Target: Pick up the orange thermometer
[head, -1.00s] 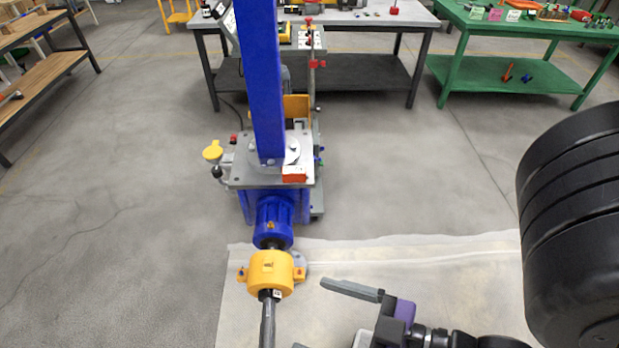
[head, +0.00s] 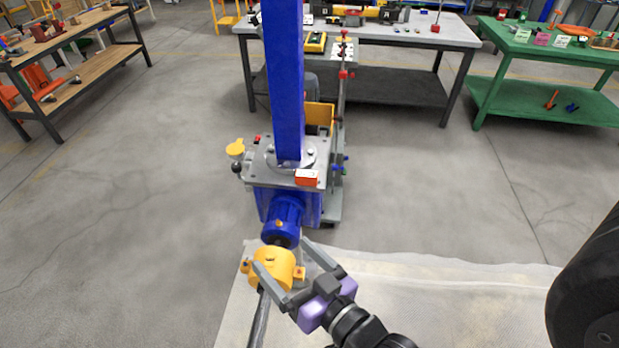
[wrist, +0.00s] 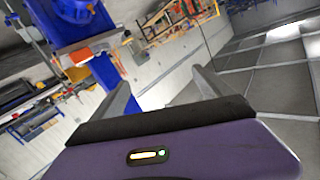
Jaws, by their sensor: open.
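A small orange box-shaped thing with a pale face (head: 307,177) lies on the near right edge of the grey top plate of the blue screw jack (head: 290,208). It may be the orange thermometer, but I cannot be sure. It appears in the wrist view, upper left (wrist: 80,57). My gripper (head: 282,254) is open and empty, its fingers pointing up and left in the head view, nearer to me than the orange thing and apart from it. In the head view its fingers overlap the yellow coupling (head: 272,266); I cannot tell whether they touch.
A tall blue column (head: 285,80) rises from the jack plate. A metal shaft (head: 258,320) runs toward me from the coupling. A grey workbench (head: 360,30), a green table (head: 550,50) and a wooden-topped bench (head: 70,28) stand behind. Open floor lies left and right.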

